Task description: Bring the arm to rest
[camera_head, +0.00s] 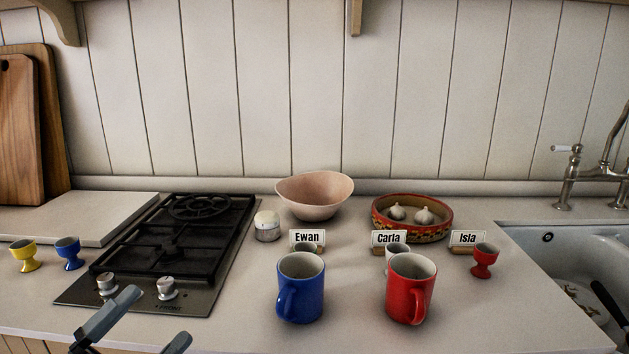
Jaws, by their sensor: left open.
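My left gripper (146,330) is at the lower left, in front of the hob and near the counter's front edge. Its two fingers are apart and nothing is between them. Only the finger ends show. My right gripper is not in view. A blue mug (301,288) stands upright in front of the name card "Ewan" (307,238). A red mug (410,289) stands upright in front of the card "Carla" (389,238), partly hiding a white cup (393,252). A red egg cup (485,261) stands by the card "Isla" (467,238).
A black gas hob (172,243) fills the left counter. A yellow egg cup (24,255) and a blue egg cup (68,253) stand left of it. A pink bowl (314,196), a small white jar (267,227) and a red dish (411,229) with garlic stand behind. A sink (568,262) is at right.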

